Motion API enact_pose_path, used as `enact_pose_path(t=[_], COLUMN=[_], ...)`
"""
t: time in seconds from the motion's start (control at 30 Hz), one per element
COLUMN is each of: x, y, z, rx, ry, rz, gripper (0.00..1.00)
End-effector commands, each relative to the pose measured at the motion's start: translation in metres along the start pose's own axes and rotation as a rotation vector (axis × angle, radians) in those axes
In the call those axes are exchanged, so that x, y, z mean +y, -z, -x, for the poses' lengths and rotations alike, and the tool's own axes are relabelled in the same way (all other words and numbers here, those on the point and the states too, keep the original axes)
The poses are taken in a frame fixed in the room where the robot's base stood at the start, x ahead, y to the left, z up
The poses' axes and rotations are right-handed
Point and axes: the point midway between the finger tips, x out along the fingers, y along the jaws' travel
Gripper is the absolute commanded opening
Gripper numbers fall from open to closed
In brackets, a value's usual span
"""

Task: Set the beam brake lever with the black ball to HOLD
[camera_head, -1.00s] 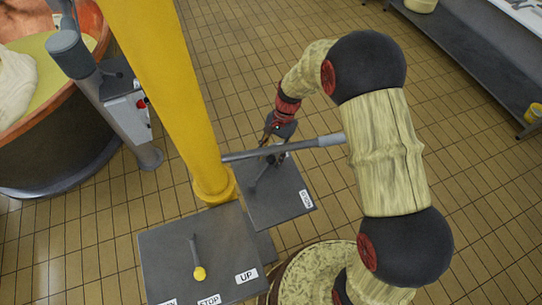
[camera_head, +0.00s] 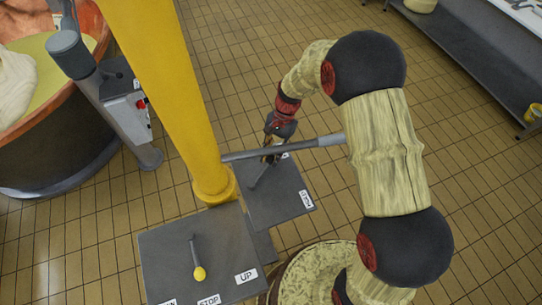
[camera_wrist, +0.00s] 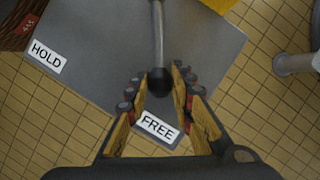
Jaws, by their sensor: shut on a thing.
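The beam brake lever (camera_wrist: 158,32) is a thin grey rod with a black ball (camera_wrist: 159,82) on its end. It stands on a dark grey plate (camera_head: 280,203) with white labels. In the wrist view the ball is on the side of the FREE label (camera_wrist: 158,126). The HOLD label (camera_wrist: 47,57) is at the upper left there, and in the head view the HOLD label (camera_head: 306,199) is at the plate's right edge. My gripper (camera_wrist: 160,77) is shut on the ball, one finger on each side. In the head view my gripper (camera_head: 270,152) partly hides the ball.
A grey horizontal bar (camera_head: 285,150) crosses close to my gripper in the head view. A yellow post (camera_head: 165,90) stands left of the plate. A second panel (camera_head: 225,255) has a yellow-ball lever (camera_head: 198,272). A copper vat (camera_head: 60,130) is at the left.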

Motion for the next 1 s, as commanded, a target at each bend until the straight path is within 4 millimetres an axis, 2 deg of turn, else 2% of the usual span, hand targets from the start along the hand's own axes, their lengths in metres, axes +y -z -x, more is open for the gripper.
enact_pose_path(t=[0.4, 0.63, 0.87, 0.9, 1.0], x=[0.000, 0.016, 0.017, 0.017, 0.017], y=[0.000, -0.002, -0.001, -0.001, -0.001], z=[0.000, 0.001, 0.000, 0.000, 0.000], rx=[0.000, 0.002, 0.003, 0.003, 0.003], ry=[0.002, 0.048, 0.053, 0.053, 0.053], rz=[-0.002, -0.117, -0.128, -0.128, -0.128], gripper=[0.00, 0.00, 0.00, 0.24, 0.29])
